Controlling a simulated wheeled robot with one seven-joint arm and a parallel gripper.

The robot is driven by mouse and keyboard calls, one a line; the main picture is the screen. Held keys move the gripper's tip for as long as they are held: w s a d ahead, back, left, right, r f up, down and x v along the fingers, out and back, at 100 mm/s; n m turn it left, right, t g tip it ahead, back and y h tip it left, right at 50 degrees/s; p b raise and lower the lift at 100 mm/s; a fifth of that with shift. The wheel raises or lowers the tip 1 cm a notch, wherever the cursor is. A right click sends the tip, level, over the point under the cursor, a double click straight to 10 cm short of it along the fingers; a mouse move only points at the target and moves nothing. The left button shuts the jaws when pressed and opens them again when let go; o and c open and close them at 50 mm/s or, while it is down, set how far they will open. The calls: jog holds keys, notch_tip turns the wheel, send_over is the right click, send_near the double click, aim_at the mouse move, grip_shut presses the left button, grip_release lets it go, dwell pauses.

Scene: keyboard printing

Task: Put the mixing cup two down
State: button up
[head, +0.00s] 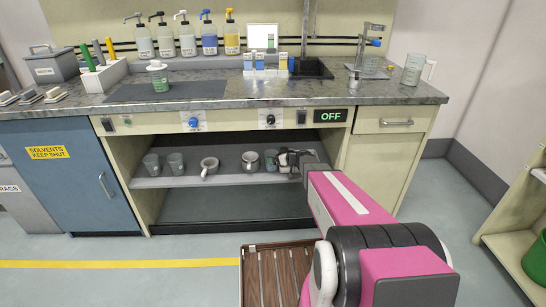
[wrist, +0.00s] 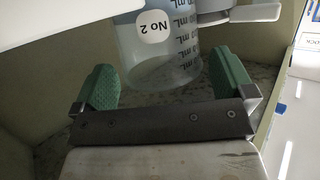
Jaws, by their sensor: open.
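Mixing cup two, a clear cup with a round "No 2" label and mL marks (wrist: 158,58), shows in the wrist view between the two green pads of my gripper (wrist: 163,75). The pads are apart, with a visible gap on each side of the cup. In the head view my gripper (head: 291,159) is at the right part of the open shelf under the counter. A greenish cup (head: 271,160) stands on the shelf just left of my gripper; I cannot tell from the head view whether it is cup two.
The shelf (head: 225,178) also holds two dark cups (head: 163,163) at left and pale mugs (head: 209,167) in the middle. The counter (head: 330,90) overhangs it. On top are pump bottles (head: 187,38), small bottles and a graduated cup (head: 413,70) at the right.

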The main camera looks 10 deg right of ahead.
jog(key=v, duration=1)
jog(key=s+a+m+g+h, duration=0.45)
jog(key=s+g, duration=0.25)
jog(key=s, duration=0.8)
jog(key=s+d+r+m+g+h, duration=0.1)
jog(key=s+m+h, duration=0.1)
jog(key=s, duration=0.3)
jog(key=s+d+r+m+g+h, duration=0.1)
jog(key=s+d+m+g+h, duration=0.1)
jog(key=s+m+h, duration=0.1)
jog(key=s+h, duration=0.1)
jog(key=s, duration=0.1)
jog(key=shift+s+d+r, duration=0.25)
